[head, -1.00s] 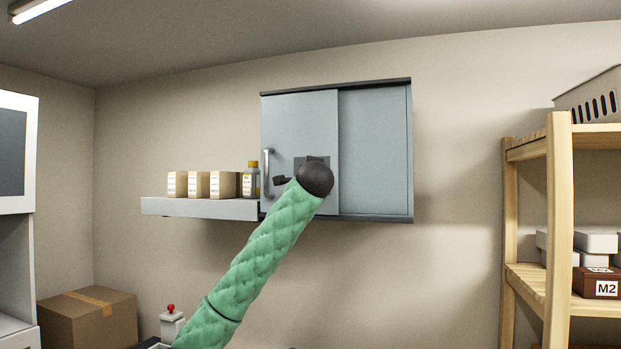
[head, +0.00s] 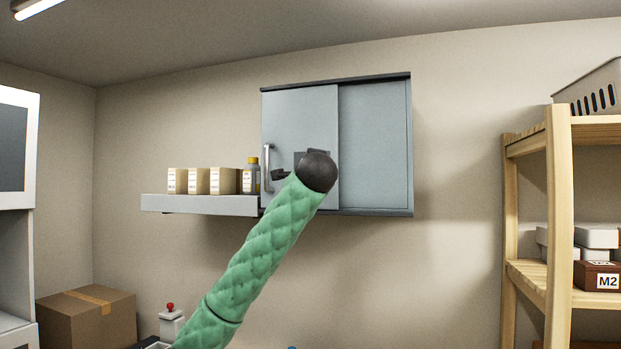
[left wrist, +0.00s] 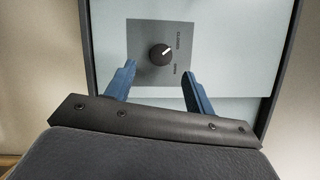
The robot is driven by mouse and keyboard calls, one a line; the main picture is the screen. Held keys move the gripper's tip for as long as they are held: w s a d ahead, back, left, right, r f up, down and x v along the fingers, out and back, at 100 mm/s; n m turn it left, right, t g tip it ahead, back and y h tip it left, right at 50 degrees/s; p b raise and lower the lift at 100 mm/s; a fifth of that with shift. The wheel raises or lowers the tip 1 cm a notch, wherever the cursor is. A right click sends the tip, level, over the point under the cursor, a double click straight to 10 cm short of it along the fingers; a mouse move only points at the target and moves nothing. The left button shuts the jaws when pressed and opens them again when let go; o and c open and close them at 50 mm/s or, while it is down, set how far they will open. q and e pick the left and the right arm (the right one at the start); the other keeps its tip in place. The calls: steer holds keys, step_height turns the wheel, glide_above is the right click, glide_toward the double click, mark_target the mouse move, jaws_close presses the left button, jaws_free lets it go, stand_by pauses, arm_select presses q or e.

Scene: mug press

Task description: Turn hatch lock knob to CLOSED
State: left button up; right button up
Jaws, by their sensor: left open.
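The hatch lock knob (left wrist: 161,54) is a round black dial with a white pointer mark on a dark grey plate (left wrist: 143,72). In the left wrist view its mark points to the upper right. Small lettering, seemingly CLOSED and OPEN, runs along the plate's right side. My left gripper (left wrist: 158,69) is open, its two blue fingers spread below and to either side of the knob, with nothing between them; I see no contact. In the head view my left wrist hides the knob and most of the gripper in front of the grey cabinet (head: 375,150). My right gripper is not in view.
A vertical handle (head: 267,167) stands left of the knob plate. A shelf (head: 200,205) at the cabinet's left holds several small boxes and a yellow-capped bottle (head: 251,175). A wooden rack (head: 558,220) stands at the right. The wall between cabinet and rack is clear.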

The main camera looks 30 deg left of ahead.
arm_select(q)
steer(key=shift+v, duration=0.85)
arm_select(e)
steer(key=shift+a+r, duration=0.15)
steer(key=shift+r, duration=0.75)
